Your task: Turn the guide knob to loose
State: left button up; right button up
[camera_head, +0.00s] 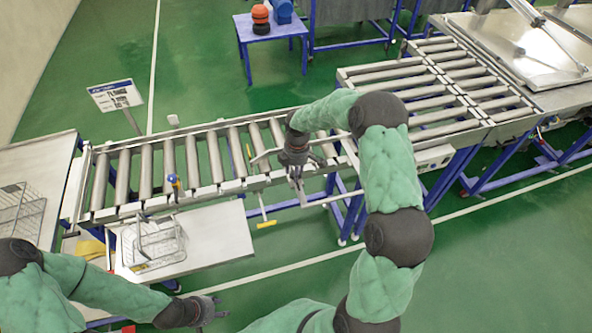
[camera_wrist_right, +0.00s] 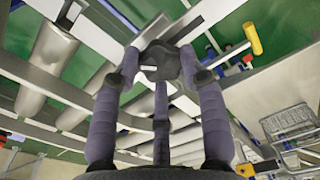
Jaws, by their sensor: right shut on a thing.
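The guide knob (camera_wrist_right: 160,62) is a dark, lobed knob in the upper middle of the right wrist view, beside metal bars of the roller conveyor. My right gripper (camera_wrist_right: 158,72) is shut on it, with its fingers around the knob. In the head view my right gripper (camera_head: 297,172) is at the near edge of the conveyor, and the knob is hidden there by the hand. I cannot read the knob's setting. My left gripper (camera_head: 215,308) is low at the front left, away from the conveyor; its finger opening is unclear.
The roller conveyor (camera_head: 215,158) runs across the middle. A yellow-ended handle (camera_head: 267,224) hangs below its near edge, and a blue-and-yellow handle (camera_head: 174,183) stands further left. A wire basket (camera_head: 152,243) sits on a side table (camera_head: 222,232). A sign (camera_head: 115,95) stands behind.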

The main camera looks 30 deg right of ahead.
jog(key=n, duration=0.3)
jog(key=shift+w+a+r+n, duration=0.15)
jog(key=shift+a+r+n, duration=0.05)
jog(key=shift+n, duration=0.4)
jog(key=shift+f, duration=0.15)
jog(key=o, duration=1.1)
jog(key=shift+a, duration=0.1)
jog(key=shift+c, duration=0.2)
jog(key=shift+a, duration=0.2)
jog(key=shift+s+d, duration=0.1)
jog(key=shift+s, duration=0.1)
jog(key=shift+d, duration=0.1)
